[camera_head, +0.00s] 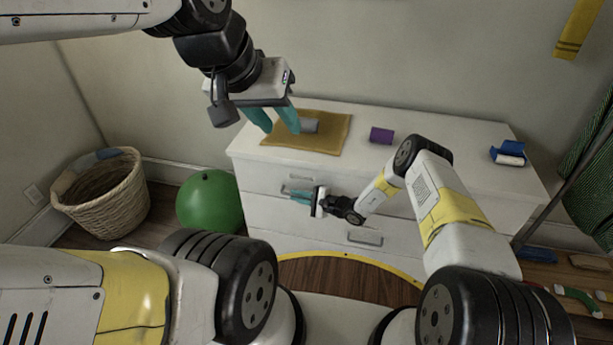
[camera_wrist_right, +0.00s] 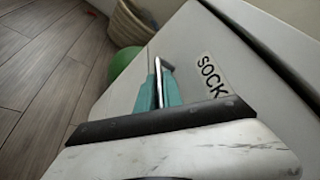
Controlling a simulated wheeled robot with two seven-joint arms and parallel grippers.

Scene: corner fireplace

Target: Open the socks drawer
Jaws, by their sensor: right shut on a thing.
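The white dresser (camera_head: 450,135) stands against the wall. The socks drawer (camera_wrist_right: 235,65), labelled "SOCK" with the rest of the label hidden, is its upper drawer; a narrow dark gap runs along its edge in the right wrist view. My right gripper (camera_head: 302,196) is at this drawer's front, its teal fingers shut on the metal handle (camera_wrist_right: 159,84). How far the drawer stands out is hard to tell. My left gripper (camera_head: 272,120) is open and empty above the dresser top, its fingers apart near a yellow cloth (camera_head: 335,137).
A purple roll (camera_head: 381,135) and a blue-and-white bundle (camera_head: 508,154) lie on the dresser top. A green ball (camera_head: 208,201) and a wicker basket (camera_head: 104,196) stand left. A lower drawer handle (camera_head: 365,237) shows below.

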